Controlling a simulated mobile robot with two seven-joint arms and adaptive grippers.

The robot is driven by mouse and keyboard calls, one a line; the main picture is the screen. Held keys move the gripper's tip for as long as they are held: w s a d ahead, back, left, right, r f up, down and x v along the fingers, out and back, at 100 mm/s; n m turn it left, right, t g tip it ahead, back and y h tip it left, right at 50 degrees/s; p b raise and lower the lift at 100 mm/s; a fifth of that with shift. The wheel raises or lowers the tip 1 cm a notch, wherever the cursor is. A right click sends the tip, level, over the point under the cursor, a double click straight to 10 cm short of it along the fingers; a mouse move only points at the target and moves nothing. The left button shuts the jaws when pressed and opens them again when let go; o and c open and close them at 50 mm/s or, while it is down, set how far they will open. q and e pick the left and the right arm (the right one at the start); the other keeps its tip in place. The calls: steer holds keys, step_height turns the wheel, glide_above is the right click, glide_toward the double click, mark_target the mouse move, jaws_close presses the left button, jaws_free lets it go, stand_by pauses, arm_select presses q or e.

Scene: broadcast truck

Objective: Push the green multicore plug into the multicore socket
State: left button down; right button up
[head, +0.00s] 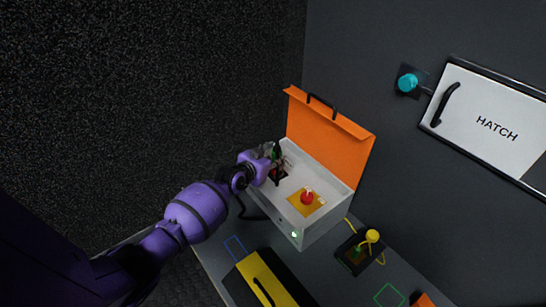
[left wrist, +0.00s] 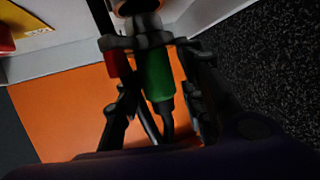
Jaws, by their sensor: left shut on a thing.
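The green multicore plug (left wrist: 158,75) sits between the two fingers of my left gripper (left wrist: 155,85) in the left wrist view, with dark cable running from its back end. My left gripper (head: 274,160) is shut on it inside the open grey box (head: 325,224), at the box's left end, where the plug (head: 277,151) shows small and dark green. In the left wrist view the plug's front end points at a dark round part with an orange ring (left wrist: 136,7), likely the multicore socket. My gripper hides how far they meet. My right gripper is in neither view.
The box's orange lid (head: 325,130) stands open behind. A red button on a yellow plate (head: 307,198) is inside the box. A hatch (head: 497,126) is on the wall.

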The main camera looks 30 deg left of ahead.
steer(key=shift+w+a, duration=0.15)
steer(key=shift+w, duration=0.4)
arm_select(q)
steer(key=shift+r, duration=0.1)
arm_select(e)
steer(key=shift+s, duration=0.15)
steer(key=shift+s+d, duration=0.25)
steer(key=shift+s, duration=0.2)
arm_select(q)
steer(key=shift+f, duration=0.5)
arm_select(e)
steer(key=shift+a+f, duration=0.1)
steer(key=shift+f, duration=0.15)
arm_select(q)
steer(key=shift+f+b, duration=0.5)
steer(key=shift+b, duration=0.15)
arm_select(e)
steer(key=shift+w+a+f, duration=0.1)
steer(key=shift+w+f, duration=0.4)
arm_select(q)
steer(key=shift+f, duration=0.3)
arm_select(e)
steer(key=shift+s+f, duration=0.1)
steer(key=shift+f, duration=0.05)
